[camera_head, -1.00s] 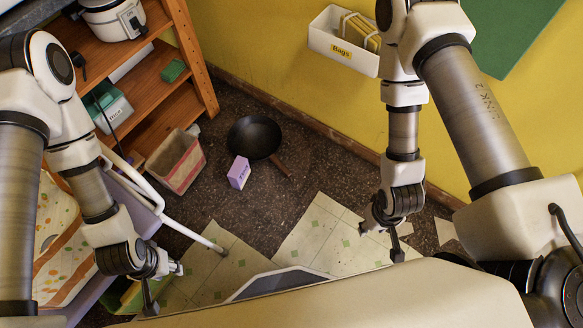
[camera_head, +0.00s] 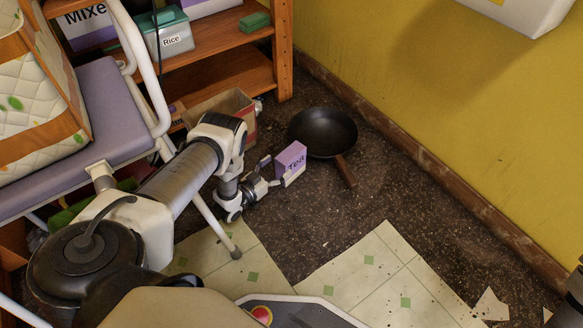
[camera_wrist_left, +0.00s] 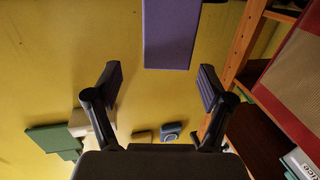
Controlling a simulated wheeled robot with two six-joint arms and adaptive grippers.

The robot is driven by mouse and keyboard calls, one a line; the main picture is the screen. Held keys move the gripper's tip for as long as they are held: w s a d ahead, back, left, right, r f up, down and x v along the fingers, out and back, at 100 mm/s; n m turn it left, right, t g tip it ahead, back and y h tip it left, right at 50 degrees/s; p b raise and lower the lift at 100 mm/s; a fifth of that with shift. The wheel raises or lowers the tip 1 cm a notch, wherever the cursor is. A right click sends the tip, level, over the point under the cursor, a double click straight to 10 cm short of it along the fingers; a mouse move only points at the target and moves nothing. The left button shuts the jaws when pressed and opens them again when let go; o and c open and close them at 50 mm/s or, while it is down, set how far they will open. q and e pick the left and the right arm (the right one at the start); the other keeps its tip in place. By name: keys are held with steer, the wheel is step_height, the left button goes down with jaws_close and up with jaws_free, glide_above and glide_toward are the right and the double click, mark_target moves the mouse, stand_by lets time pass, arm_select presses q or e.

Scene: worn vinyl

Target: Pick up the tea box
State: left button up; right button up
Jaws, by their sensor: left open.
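The purple and white tea box (camera_head: 290,158) stands on the dark floor beside the frying pan in the head view. My left gripper (camera_head: 270,172) is open, just left of the tea box and low to the floor. In the left wrist view the box's purple face (camera_wrist_left: 171,35) shows at the top, beyond and between the spread fingers (camera_wrist_left: 160,76). Nothing is between the fingertips. I cannot tell whether a finger touches the box. My right gripper is out of view.
A cardboard bin (camera_head: 238,104) and wooden shelf (camera_head: 228,76) stand behind left. A lilac chair (camera_head: 92,112) is at left. Open floor (camera_head: 300,225) lies in front.

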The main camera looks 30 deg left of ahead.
mark_target(291, 152)
arm_select(q)
steer(key=shift+w+a+f+t, duration=0.1)
steer(key=shift+a+f+t, duration=0.2)
steer(key=shift+f, duration=0.15)
steer(key=shift+w+b, duration=0.4)
steer(key=shift+b, duration=0.05)
steer(key=w+b, duration=0.1)
steer(key=w, duration=0.1)
steer(key=w+b, duration=0.2)
steer(key=w+d+b, duration=0.1)
steer(key=w, duration=0.1)
steer(key=shift+w+r, duration=0.1)
steer(key=shift+w, duration=0.1)
steer(key=shift+w+r, duration=0.1)
steer(key=shift+w, duration=0.1)
steer(key=shift+r, duration=0.15)
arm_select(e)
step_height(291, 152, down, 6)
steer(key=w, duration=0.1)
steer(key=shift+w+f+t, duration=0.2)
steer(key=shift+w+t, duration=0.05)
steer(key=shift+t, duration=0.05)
arm_select(q)
jaws_close()
